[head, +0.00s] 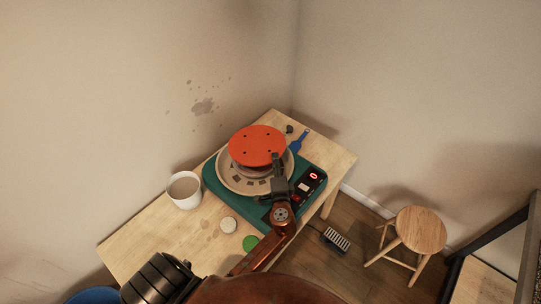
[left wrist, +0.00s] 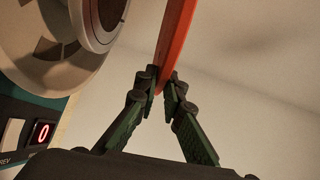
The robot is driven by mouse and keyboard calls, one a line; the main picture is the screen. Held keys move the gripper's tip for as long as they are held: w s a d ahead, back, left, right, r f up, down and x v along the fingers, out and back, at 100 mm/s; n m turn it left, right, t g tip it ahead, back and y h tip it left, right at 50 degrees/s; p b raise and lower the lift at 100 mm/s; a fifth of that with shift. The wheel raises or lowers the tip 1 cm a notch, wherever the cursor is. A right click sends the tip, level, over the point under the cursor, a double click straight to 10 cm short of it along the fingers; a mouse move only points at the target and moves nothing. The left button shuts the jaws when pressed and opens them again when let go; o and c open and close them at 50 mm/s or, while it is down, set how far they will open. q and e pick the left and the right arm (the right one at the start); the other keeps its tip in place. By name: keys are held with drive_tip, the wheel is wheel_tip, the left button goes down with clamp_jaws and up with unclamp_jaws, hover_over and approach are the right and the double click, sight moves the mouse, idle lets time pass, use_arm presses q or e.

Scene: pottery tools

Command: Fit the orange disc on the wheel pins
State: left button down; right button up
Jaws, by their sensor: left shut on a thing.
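The orange disc (head: 257,145) is a thin round plate with small dark holes. It is above the wheel head, and in the head view it covers much of it. My left gripper (head: 277,160) is shut on the disc's near edge. In the left wrist view the gripper (left wrist: 165,88) pinches the orange disc (left wrist: 177,40), seen edge-on, with a gap between it and the wheel (left wrist: 95,20). The pottery wheel has a teal base (head: 213,178) and a pale splash pan (head: 229,183). The wheel pins cannot be made out. My right gripper does not show.
A white bucket (head: 184,190) stands left of the wheel on the wooden table (head: 140,243). A white round piece (head: 228,224) and a green one (head: 250,242) lie in front. A blue tool (head: 300,140) lies behind right. A stool (head: 420,231) and pedal (head: 336,240) are on the floor.

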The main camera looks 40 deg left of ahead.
sight(272, 169)
use_arm(q)
drive_tip(key=shift+a, duration=0.55)
drive_tip(key=shift+s+a+f, duration=0.1)
drive_tip(key=shift+a+f, duration=0.1)
drive_tip(key=shift+f+b, duration=0.5)
drive_tip(key=shift+f, duration=0.05)
drive_tip(key=shift+f+b, duration=2.2)
drive_tip(key=shift+f, duration=0.45)
drive_tip(key=c, duration=2)
unclamp_jaws()
drive_tip(key=shift+o, duration=0.2)
